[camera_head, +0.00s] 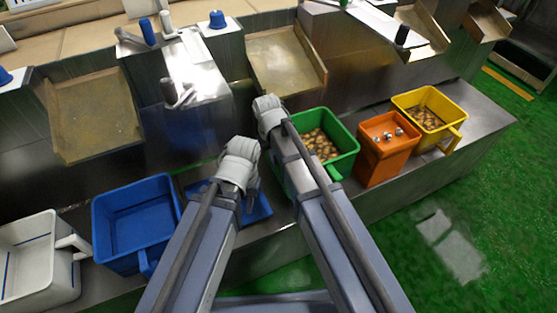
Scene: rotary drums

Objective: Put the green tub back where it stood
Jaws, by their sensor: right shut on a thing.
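The green tub (345,162) is right of centre, beside the orange tub, with brown rounded pieces inside. It looks about level; I cannot tell whether its base rests on the metal bench. My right gripper (281,150) is at the tub's left side, shut on it, with the fingers mostly hidden by my own wrist and arm. My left gripper (252,196) is lower and to the left, over a low blue tub or tray (259,212) that my arms partly cover. Its fingers are too hidden to tell open from shut.
An orange tub (382,162) with several small silvery pieces and a yellow tub (442,107) with brown pieces stand to the right. A large blue tub (136,222) and a white tub (38,262) stand left. Metal chutes (285,65) line the back. The bench (490,115) is bare at far right.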

